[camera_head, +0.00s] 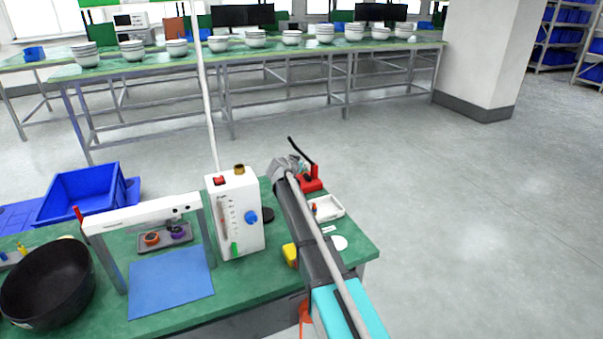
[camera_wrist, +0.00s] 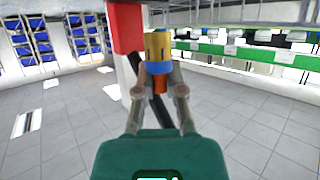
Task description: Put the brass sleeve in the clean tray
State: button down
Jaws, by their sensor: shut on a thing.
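My gripper (camera_wrist: 159,77) is shut on a yellow-and-blue cylindrical piece (camera_wrist: 158,48), with an orange part below it between the fingers. In the head view my gripper (camera_head: 290,168) is above the bench's far right corner, by a red stand (camera_head: 311,184); its fingers and load are hard to make out there. A small brass-coloured cylinder (camera_head: 239,169) stands upright on top of the white meter box, apart from my gripper. I cannot tell for sure that it is the brass sleeve. A white tray (camera_head: 335,214), perhaps the clean tray, lies right of my arm with a small coloured item in it.
The white meter box (camera_head: 225,240) stands left of my arm. A white frame (camera_head: 140,214), blue mat (camera_head: 172,283), grey tray (camera_head: 148,244), black bowl (camera_head: 47,290) and blue bin (camera_head: 82,194) fill the left side. A red post (camera_wrist: 126,27) is close beside the fingers.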

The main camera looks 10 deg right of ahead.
aim_at(302, 180)
jog(key=shift+w+f+b, duration=0.45)
jog(key=shift+f+b, duration=0.05)
jog(key=shift+f, duration=0.1)
jog(key=shift+f+b, duration=1.2)
jog(key=shift+f, duration=0.1)
jog(key=c, duration=0.7)
grip_release()
jog(key=p+v, duration=0.1)
jog(key=v, duration=0.2)
jog(key=p+v, duration=0.1)
jog(key=v, duration=0.2)
jog(key=shift+s+d+r, duration=0.1)
jog(key=shift+s+r, duration=0.15)
jog(key=shift+s, duration=0.05)
jog(key=shift+s+a+r+p, duration=0.15)
jog(key=shift+s+a+p, duration=0.15)
jog(key=shift+s+p, duration=0.1)
